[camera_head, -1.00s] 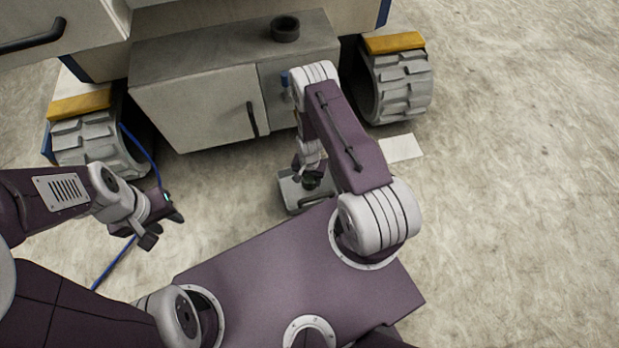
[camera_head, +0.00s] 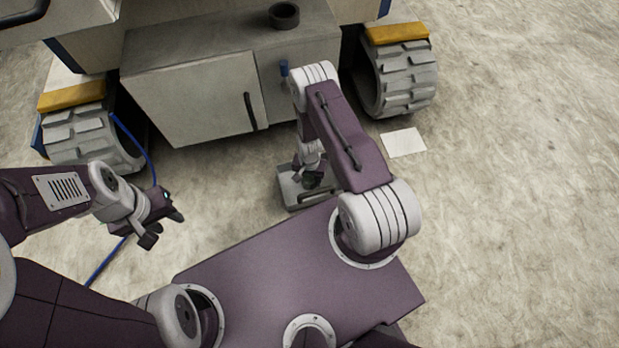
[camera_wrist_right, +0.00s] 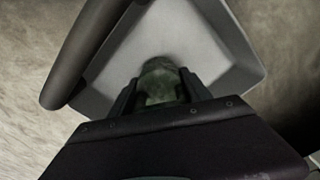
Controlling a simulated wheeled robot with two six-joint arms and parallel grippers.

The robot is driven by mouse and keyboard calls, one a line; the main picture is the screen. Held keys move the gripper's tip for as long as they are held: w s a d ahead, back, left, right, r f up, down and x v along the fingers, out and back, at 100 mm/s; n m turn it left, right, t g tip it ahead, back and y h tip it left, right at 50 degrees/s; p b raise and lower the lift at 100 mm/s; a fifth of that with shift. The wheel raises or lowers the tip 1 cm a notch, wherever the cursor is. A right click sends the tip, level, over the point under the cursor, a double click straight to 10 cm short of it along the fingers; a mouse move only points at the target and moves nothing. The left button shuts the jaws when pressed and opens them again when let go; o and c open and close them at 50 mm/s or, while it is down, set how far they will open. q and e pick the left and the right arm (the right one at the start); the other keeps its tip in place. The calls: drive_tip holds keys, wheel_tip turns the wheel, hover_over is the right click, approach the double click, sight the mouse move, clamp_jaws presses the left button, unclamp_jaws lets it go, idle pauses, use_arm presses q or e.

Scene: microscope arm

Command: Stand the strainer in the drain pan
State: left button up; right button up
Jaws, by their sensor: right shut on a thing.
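The drain pan (camera_head: 287,190) is a shallow grey tray with a dark bar-like handle, standing on the ground in front of the cabinet. In the right wrist view the pan (camera_wrist_right: 215,50) fills the background. My right gripper (camera_wrist_right: 158,88) is shut on a dark green, rounded thing, seemingly the strainer (camera_wrist_right: 158,80). It is held over or inside the pan; I cannot tell whether it touches the floor of the pan. In the head view the strainer (camera_head: 312,183) is small and partly hidden by my right arm. My left gripper (camera_head: 164,226) is open and empty, left of the pan.
A large vehicle with chunky wheels (camera_head: 400,80) and a grey cabinet (camera_head: 195,100) stands behind the pan. A dark ring (camera_head: 284,15) sits on the cabinet. A blue hose (camera_head: 150,160) runs near my left gripper. A white sheet (camera_head: 403,142) lies right; ground there is clear.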

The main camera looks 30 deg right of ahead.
drive_tip(key=shift+f, duration=0.3)
drive_tip(key=o, duration=1.7)
drive_tip(key=shift+c, duration=0.2)
drive_tip(key=shift+r, duration=0.1)
wheel_tip(320, 180, up, 9)
drive_tip(key=p, duration=0.7)
drive_tip(key=shift+r, duration=0.15)
